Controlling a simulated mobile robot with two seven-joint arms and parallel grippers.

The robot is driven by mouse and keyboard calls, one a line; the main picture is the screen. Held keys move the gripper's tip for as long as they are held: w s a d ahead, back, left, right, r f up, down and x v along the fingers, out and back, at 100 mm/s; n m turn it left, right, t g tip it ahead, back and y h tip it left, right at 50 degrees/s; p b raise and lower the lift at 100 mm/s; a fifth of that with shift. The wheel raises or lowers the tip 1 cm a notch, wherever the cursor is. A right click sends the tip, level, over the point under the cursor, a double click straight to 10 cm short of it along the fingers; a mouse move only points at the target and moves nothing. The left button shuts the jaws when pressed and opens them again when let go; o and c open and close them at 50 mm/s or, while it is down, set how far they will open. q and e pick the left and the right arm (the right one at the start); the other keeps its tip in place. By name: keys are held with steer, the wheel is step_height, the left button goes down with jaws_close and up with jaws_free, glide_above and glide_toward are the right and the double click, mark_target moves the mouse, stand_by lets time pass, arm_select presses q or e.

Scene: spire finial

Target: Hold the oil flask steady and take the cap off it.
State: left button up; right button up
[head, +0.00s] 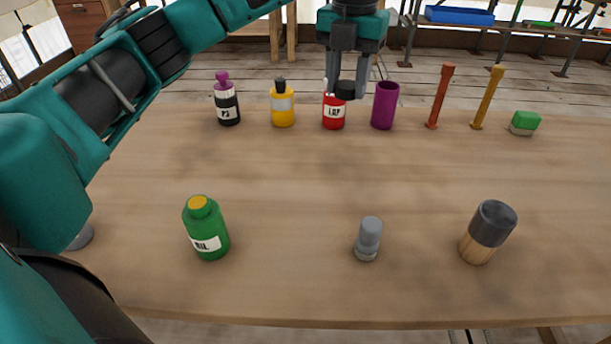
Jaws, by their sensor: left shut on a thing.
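The oil flask (207,235) is green, with a white label reading OIL, and stands upright at the front left of the table. Its yellow cap (198,203) is on its top. No gripper touches the flask. My left gripper (347,90) is at the back of the table, pointing down, far from the flask. My right gripper is not in view.
A grey piece (369,238) and a dark-topped wooden cylinder (488,230) stand in front. The table's middle is clear.

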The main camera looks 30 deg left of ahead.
mark_target(334, 176)
arm_select(q)
steer(key=n, duration=0.3)
steer(key=a+r+n, duration=0.1)
steer(key=n, duration=0.1)
steer(key=shift+w, duration=0.15)
steer(key=shift+n, duration=0.3)
step_height(334, 176, down, 20)
steer(key=b, duration=0.3)
steer(key=shift+a+r+b, duration=0.1)
steer(key=shift+b, duration=0.2)
